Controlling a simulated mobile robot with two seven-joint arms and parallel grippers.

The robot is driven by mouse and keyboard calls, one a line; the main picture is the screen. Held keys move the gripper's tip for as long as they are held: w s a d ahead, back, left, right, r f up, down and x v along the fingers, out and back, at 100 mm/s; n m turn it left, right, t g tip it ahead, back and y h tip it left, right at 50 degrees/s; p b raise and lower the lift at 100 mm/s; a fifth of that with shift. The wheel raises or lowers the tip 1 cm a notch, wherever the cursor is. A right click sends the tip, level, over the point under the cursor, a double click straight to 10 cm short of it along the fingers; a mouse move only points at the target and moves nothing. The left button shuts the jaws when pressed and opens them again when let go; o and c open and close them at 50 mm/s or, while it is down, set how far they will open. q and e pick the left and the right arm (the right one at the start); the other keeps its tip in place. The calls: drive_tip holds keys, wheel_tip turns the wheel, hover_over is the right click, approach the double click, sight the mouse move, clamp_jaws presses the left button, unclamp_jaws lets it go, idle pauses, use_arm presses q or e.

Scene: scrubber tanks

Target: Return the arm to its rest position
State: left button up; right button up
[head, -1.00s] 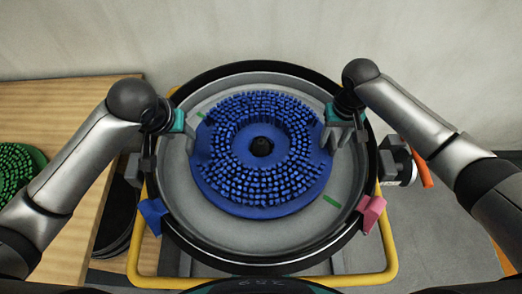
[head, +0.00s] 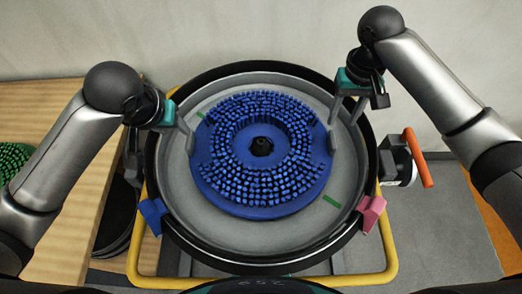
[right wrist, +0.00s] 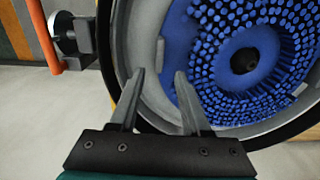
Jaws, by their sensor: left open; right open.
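A blue round brush (head: 225,175) lies bristles up inside the round grey tank (head: 300,228); it also shows in the right wrist view (right wrist: 245,62). My left gripper (head: 188,138) is open at the tank's left rim, its fingers close to the brush's left edge; I cannot tell whether they touch it. My right gripper (head: 343,112) is open above the tank's upper right rim. In the right wrist view my right gripper (right wrist: 160,80) has its two fingers apart with nothing between them, off the brush's edge.
A blue clamp (head: 153,215) and a pink clamp (head: 371,212) sit on the tank's rim. An orange-handled fitting (head: 417,158) juts out at the right. A wooden table (head: 70,235) with a green brush (head: 12,160) stands at the left. Grey floor lies open at the right.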

wheel_tip(320, 180, up, 2)
drive_tip(key=shift+r, duration=0.1)
drive_tip(key=shift+r, duration=0.1)
idle(0.5)
